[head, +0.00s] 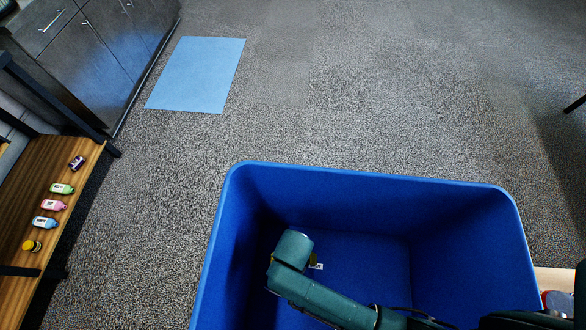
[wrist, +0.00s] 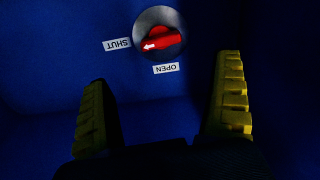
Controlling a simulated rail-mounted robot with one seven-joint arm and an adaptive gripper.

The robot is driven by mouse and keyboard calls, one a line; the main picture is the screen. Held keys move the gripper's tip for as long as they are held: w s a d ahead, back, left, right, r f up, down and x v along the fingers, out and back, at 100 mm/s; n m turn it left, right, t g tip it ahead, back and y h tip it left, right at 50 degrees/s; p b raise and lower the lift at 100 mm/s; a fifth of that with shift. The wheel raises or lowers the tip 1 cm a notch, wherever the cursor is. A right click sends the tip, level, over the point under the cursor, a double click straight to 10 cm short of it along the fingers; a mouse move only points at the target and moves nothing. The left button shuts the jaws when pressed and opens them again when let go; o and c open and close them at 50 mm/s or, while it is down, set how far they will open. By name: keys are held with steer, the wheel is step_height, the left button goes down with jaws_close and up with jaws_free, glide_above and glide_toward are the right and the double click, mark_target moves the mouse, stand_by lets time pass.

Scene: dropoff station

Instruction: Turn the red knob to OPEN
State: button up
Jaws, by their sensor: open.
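The red knob (wrist: 162,39) sits on a round grey plate (wrist: 148,18) on a dark blue surface, in the upper middle of the wrist view. Its white arrow points left, toward the upside-down SHUT label (wrist: 117,44). The upside-down OPEN label (wrist: 166,68) is just below the plate. My gripper (wrist: 164,72) is open and empty, with one yellow ridged finger on each side of the picture. The knob lies beyond the gap between the fingertips, and I see no contact. In the head view, my arm reaches into the blue bin (head: 370,176) and hides the knob.
The bin's walls stand around my arm. A wooden shelf (head: 62,160) with several small bottles is at the left. A light blue mat (head: 197,74) lies on the carpet near dark cabinets (head: 85,50). The carpet behind the bin is clear.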

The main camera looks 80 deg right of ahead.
step_height(320, 180, down, 11)
steer(key=b, duration=0.4)
steer(key=shift+c, duration=0.3)
steer(key=shift+r, duration=0.1)
steer(key=c, duration=1.1)
